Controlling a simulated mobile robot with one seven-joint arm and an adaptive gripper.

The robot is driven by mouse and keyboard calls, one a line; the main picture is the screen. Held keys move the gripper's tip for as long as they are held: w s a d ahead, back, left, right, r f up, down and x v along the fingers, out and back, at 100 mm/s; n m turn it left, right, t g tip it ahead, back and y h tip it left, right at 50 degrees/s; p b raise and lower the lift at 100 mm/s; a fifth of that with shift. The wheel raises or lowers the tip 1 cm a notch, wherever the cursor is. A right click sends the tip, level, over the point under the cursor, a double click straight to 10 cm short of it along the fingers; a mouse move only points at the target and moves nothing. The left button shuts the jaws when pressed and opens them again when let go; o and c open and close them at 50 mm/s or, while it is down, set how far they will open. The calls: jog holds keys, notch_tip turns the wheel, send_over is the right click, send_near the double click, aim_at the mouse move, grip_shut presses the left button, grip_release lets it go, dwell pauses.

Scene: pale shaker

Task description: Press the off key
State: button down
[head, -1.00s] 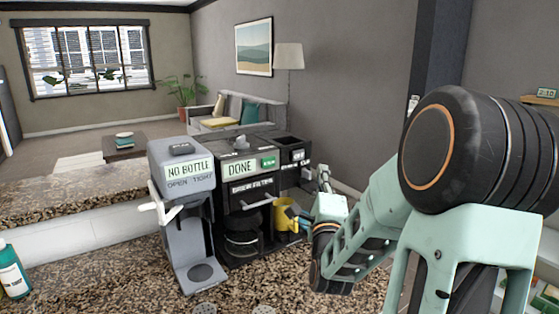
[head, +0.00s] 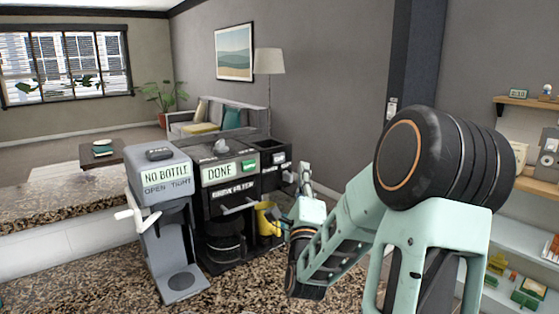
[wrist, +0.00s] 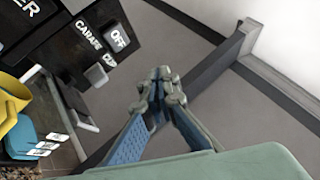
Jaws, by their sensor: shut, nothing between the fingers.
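The off key (wrist: 118,38) is a white key marked OFF on the dark front of the coffee machine, at the upper left of the wrist view. In the head view the off key (head: 279,157) shows small on the machine's right section. The black coffee machine (head: 226,200) has a display reading DONE. My gripper (wrist: 160,78) is shut and empty, its fingertips to the right of the key and apart from it in the wrist picture. In the head view my gripper (head: 304,172) is just right of the machine.
A yellow container (wrist: 14,115) is below the key's panel, also seen in the head view (head: 266,220). The granite counter (head: 340,298) is clear in front. Shelves (head: 535,188) hang at right.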

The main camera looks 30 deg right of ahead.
aim_at(285, 154)
jog(key=w+b, duration=0.1)
jog(key=w, duration=0.5)
jog(key=shift+w+a, duration=0.25)
jog(key=shift+a, duration=0.2)
jog(key=shift+w+b, duration=0.1)
jog(key=shift+b, duration=0.2)
dwell(0.7)
jog(key=shift+w, duration=0.3)
jog(key=shift+w+a+b, duration=0.15)
jog(key=shift+w+b, duration=0.25)
jog(key=shift+b, duration=0.15)
dwell(0.5)
jog(key=shift+s, duration=0.8)
jog(key=shift+s+d, duration=0.25)
jog(key=shift+s, duration=1)
jog(key=shift+s+d, duration=0.25)
jog(key=shift+s, duration=1)
